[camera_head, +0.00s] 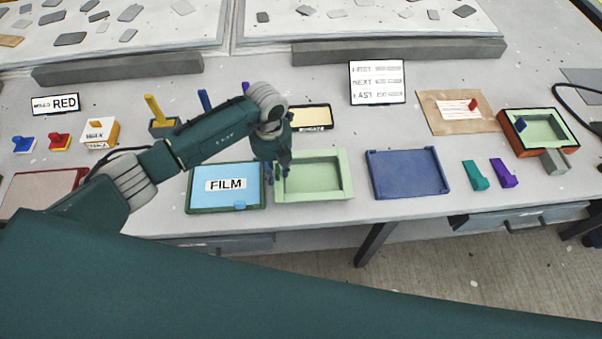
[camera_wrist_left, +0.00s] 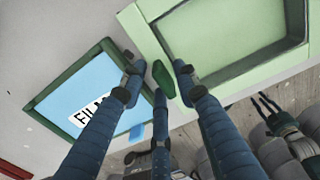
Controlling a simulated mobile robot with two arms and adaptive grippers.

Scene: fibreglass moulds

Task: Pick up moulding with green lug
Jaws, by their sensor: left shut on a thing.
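The pale green moulding (camera_head: 347,190) is a shallow rectangular tray near the bench's front edge. It also shows in the left wrist view (camera_wrist_left: 155,42), with a dark green lug (camera_wrist_left: 163,78) at its near left corner. My left gripper (camera_head: 280,172) is at the moulding's left side. In the left wrist view its blue fingers (camera_wrist_left: 158,84) are closed around the lug, one on either side. The gripper hides the lug in the head view. The moulding appears flat on the bench. What seems to be my right gripper (camera_wrist_left: 266,104) shows small at lower right in the wrist view.
A blue FILM panel in a green frame (camera_head: 190,208) lies close on the left. A blue tray (camera_head: 408,173) lies to the right, then teal (camera_head: 475,176) and purple (camera_head: 503,173) pieces. An orange-edged mould (camera_head: 513,138) stands farther right. Signs and small blocks stand behind.

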